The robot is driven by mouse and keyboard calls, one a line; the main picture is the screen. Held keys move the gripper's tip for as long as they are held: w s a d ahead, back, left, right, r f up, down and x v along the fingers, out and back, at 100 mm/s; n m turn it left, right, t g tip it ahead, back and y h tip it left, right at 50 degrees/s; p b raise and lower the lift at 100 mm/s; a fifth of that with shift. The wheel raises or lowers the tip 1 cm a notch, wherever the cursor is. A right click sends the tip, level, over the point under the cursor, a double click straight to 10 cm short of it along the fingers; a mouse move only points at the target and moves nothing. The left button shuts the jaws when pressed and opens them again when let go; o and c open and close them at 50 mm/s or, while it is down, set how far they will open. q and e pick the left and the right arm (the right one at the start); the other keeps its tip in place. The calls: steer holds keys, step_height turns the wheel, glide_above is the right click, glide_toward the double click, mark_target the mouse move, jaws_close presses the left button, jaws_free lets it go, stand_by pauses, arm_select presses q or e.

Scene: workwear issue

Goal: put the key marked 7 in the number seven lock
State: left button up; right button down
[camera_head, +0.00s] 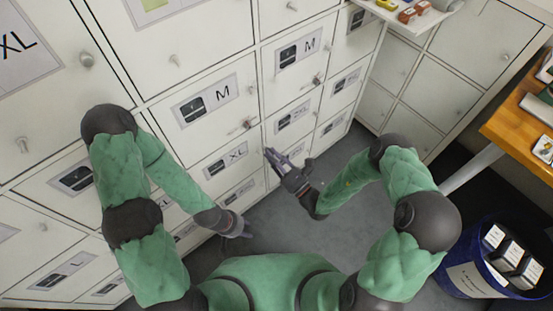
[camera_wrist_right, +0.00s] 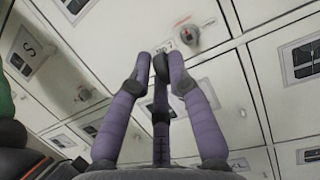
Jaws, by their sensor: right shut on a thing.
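My right gripper (camera_head: 271,155) is in front of the lower lockers, pointing at the doors. In the right wrist view its purple fingers (camera_wrist_right: 160,72) are closed together on a small thing that they mostly hide; I cannot make out a key shape or a mark on it. A lock with a reddish label (camera_wrist_right: 190,35) is on a door just beyond the fingertips, apart from them. In the head view, locks show on the M door (camera_head: 247,124) and the upper M door (camera_head: 317,80); their numbers are too small to read. My left gripper (camera_head: 240,232) hangs low, its fingers unclear.
White lockers with size labels fill the left and middle. A shelf (camera_head: 425,18) with small coloured items sticks out at the top right. A wooden table (camera_head: 520,125) is at the right, with a blue bin (camera_head: 470,285) of boxes below it. Grey floor is clear between my arms.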

steer(key=d+f+m+t+h, duration=0.1)
steer(key=b, duration=0.2)
glide_toward(248, 126)
steer(key=shift+w+a+r, duration=0.65)
steer(key=shift+w+r, duration=0.15)
steer(key=shift+w, duration=0.1)
steer(key=shift+p, duration=0.5)
stand_by(2.0)
steer(key=shift+w+a, duration=0.8)
steer(key=shift+w, duration=0.2)
stand_by(3.0)
